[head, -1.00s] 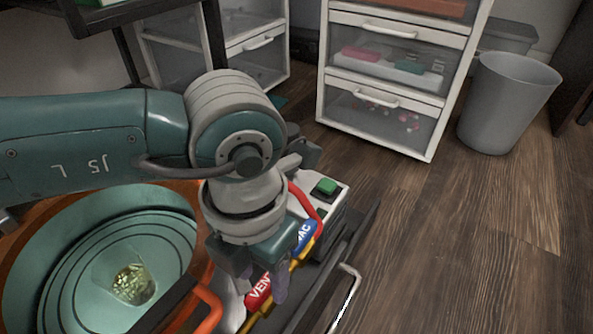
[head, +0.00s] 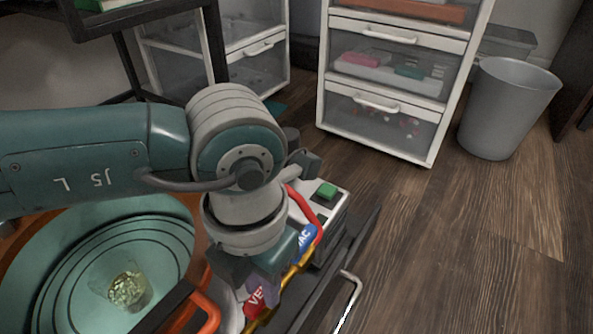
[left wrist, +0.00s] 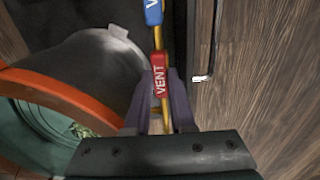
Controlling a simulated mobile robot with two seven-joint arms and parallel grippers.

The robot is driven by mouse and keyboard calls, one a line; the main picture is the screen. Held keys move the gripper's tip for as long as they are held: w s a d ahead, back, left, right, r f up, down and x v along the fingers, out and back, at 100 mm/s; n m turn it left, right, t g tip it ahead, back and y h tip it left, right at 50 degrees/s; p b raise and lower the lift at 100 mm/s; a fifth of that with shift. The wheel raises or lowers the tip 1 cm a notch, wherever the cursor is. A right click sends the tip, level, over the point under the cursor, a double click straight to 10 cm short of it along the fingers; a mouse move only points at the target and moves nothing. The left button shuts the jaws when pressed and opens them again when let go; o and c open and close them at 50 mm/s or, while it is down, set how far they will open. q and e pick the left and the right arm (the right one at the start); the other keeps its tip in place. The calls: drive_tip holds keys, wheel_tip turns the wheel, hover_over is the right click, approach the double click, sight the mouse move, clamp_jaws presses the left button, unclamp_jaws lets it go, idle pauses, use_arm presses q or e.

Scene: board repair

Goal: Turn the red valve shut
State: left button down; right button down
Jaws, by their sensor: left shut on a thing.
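The red valve handle (left wrist: 159,75), marked VENT, lies roughly in line with a yellow-gold pipe (left wrist: 157,45) in the left wrist view. My left gripper (left wrist: 158,100) is shut on the handle, with a purple finger on either side. In the head view the red handle (head: 254,302) is partly covered by my left gripper (head: 264,291), which points down at it. A blue handle (head: 305,238) sits farther along the pipe; it also shows in the left wrist view (left wrist: 153,11). My right gripper is not in view.
A box with a green button (head: 327,190) and a red hose (head: 304,205) stand behind the handles. A teal round vessel with an orange rim (left wrist: 68,95) is at the left. A drawer unit (head: 385,107) and grey bin (head: 507,108) stand beyond. Floor at the right is clear.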

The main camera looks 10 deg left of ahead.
use_arm(q)
drive_tip(key=shift+m, duration=0.3)
drive_tip(key=m, duration=0.3)
drive_tip(key=shift+m+p, duration=0.3)
drive_tip(key=shift+p, duration=0.05)
drive_tip(key=m, duration=0.4)
drive_tip(key=shift+m, duration=0.3)
drive_tip(key=m, duration=0.4)
drive_tip(key=shift+m, duration=2.5)
drive_tip(key=c, duration=0.8)
unclamp_jaws()
drive_tip(key=shift+o, duration=0.2)
